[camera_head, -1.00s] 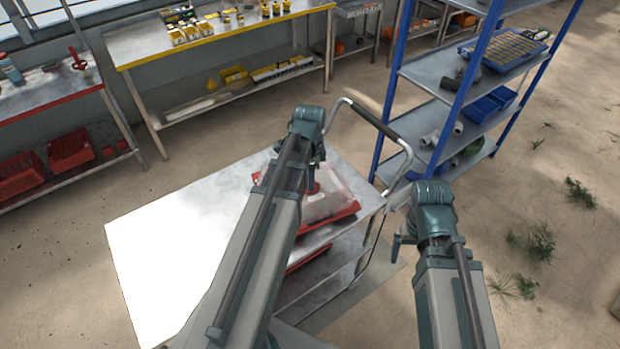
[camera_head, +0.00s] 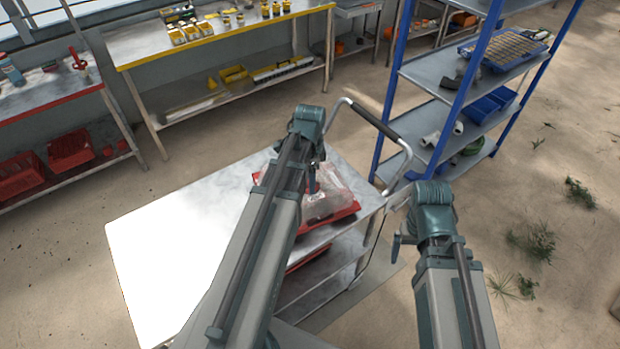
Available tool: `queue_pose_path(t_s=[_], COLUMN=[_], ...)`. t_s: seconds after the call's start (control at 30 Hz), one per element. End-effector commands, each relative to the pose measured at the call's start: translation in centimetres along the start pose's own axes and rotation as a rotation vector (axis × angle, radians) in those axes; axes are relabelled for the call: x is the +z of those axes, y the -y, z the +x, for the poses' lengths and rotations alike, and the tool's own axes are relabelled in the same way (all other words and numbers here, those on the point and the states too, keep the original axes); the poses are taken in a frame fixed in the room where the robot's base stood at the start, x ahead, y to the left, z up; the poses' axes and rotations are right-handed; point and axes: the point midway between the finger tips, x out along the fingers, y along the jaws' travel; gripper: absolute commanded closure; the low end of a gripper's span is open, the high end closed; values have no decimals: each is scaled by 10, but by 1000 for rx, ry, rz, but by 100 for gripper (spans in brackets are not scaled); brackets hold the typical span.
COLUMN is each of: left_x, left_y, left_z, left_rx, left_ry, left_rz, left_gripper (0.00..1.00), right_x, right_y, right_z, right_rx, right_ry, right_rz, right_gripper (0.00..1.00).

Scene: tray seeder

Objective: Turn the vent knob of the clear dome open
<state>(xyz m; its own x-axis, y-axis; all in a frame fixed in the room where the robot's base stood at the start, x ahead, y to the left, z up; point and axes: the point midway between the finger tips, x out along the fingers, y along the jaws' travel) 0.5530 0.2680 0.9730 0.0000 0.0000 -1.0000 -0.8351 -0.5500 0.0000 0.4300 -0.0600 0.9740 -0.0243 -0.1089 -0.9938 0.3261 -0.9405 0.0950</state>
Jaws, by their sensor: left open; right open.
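The clear dome (camera_head: 335,200) sits on a red tray (camera_head: 343,217) on the top of the metal cart. A small red part, likely the vent knob, is on top of the dome, mostly hidden by my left gripper. My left gripper (camera_head: 312,185) points down over the dome, right at this red part; its fingers are small and partly hidden by my own arm, and it is open. I cannot tell whether it touches the knob. My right gripper (camera_head: 398,243) is open and empty, to the right of the cart, apart from the dome.
The cart (camera_head: 170,235) has a bare left top and a handle (camera_head: 370,118) at its far right. A blue shelf rack (camera_head: 440,75) stands behind on the right. Yellow-edged (camera_head: 170,50) and red-edged (camera_head: 50,95) benches stand behind and left. Floor at right is open.

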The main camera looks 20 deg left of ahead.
Motion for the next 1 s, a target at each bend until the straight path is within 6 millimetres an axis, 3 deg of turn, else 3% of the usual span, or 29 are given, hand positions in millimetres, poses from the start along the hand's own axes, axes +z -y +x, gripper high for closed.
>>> queue_pose_path(t_s=[0.37,1.0], left_x=[0,0], left_y=[0,0], left_z=[-23,-120], left_rx=[0,0], left_ry=[0,0], left_rz=[0,0], left_gripper=[36,36], right_x=[1,7], right_y=[-2,-11], right_z=[-23,-120], right_rx=[0,-2], right_ry=[0,0], right_rz=[-1,8], right_gripper=[6,6])
